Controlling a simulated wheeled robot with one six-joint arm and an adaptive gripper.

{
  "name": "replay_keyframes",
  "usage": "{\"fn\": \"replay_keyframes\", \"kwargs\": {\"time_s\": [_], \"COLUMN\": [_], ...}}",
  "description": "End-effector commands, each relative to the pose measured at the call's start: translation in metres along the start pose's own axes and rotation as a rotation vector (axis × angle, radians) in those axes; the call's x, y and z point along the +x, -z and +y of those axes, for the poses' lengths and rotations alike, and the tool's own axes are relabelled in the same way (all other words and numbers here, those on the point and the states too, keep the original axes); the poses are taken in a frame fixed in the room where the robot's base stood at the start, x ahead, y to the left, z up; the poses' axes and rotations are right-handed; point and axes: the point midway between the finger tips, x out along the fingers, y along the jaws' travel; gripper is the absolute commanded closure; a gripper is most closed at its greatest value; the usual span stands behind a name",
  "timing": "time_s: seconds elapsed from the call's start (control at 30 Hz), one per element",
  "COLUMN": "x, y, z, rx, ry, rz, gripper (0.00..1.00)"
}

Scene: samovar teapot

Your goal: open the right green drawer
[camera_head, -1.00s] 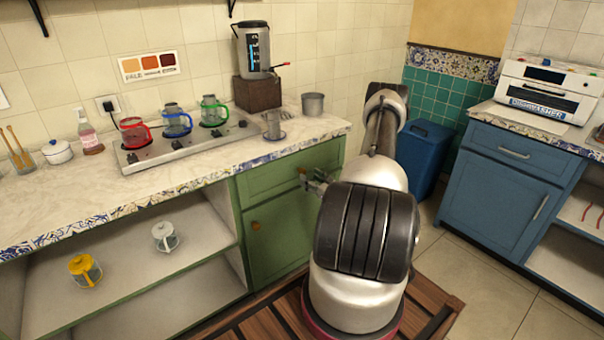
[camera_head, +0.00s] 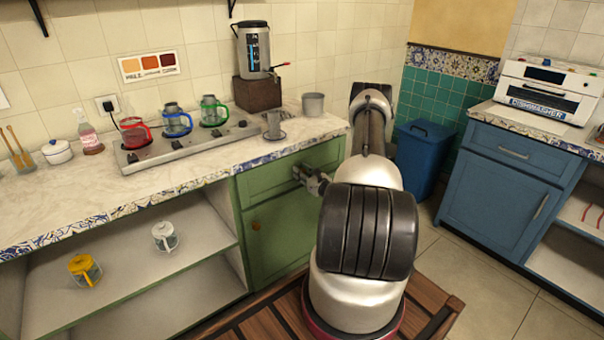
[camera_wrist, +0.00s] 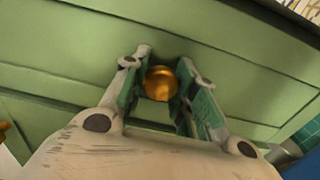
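The right green drawer (camera_head: 265,184) is the upper front of the green cabinet and sits flush, closed. Its round brass knob (camera_wrist: 161,83) shows in the wrist view between the two fingers of my gripper (camera_wrist: 164,66). The fingers stand on either side of the knob, and narrow gaps seem to remain beside it. In the head view my gripper (camera_head: 299,174) is at the drawer front and hides the knob.
A green cabinet door with its own knob (camera_head: 255,226) is below the drawer. The marble counter (camera_head: 215,162) above carries a stove (camera_head: 185,146) with colored pots. A blue bin (camera_head: 421,160) stands right of my arm. Open shelves with two jars are on the left.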

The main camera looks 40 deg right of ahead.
Motion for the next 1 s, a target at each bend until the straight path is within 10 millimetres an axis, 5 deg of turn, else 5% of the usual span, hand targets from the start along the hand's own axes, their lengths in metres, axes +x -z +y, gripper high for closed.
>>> {"fn": "replay_keyframes", "kwargs": {"time_s": [0.27, 0.47, 1.0], "x": [-0.004, -0.027, -0.169], "y": [0.000, 0.000, 0.000], "z": [0.000, -0.001, -0.002], "rx": [-0.001, 0.002, 0.003], "ry": [0.000, 0.002, 0.006], "rz": [0.000, 0.001, 0.001], "gripper": [1.00, 1.00, 1.00]}}
